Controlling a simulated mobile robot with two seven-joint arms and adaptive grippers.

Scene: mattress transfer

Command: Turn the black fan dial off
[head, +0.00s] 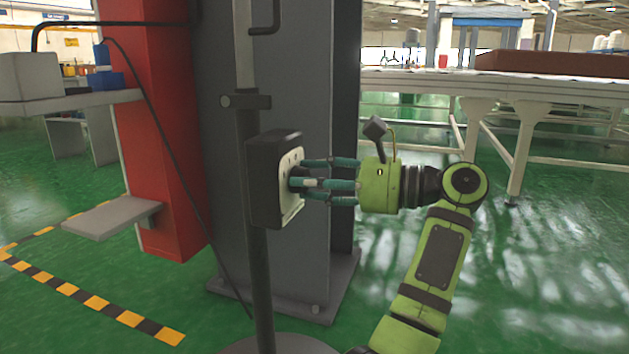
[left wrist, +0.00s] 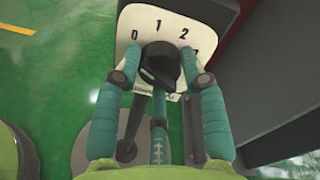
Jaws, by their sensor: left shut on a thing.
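The black fan dial (left wrist: 160,62) sits on a white plate (left wrist: 160,25) marked with 0, 1, 2 and a partly hidden number. In the head view the plate belongs to a dark box (head: 267,180) on a black pole (head: 252,130). My left gripper (head: 303,180) reaches the plate from the right. Its teal fingers are shut around the dial, two from the sides and one from below in the left wrist view (left wrist: 158,65). The dial is mostly hidden in the head view. I cannot tell which number it points to. My right gripper is not in view.
A dark grey column (head: 290,60) stands right behind the pole, beside a red cabinet (head: 150,120) with a grey shelf (head: 112,215). A white-framed table (head: 480,90) stands at the back right. The green floor at the right is clear.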

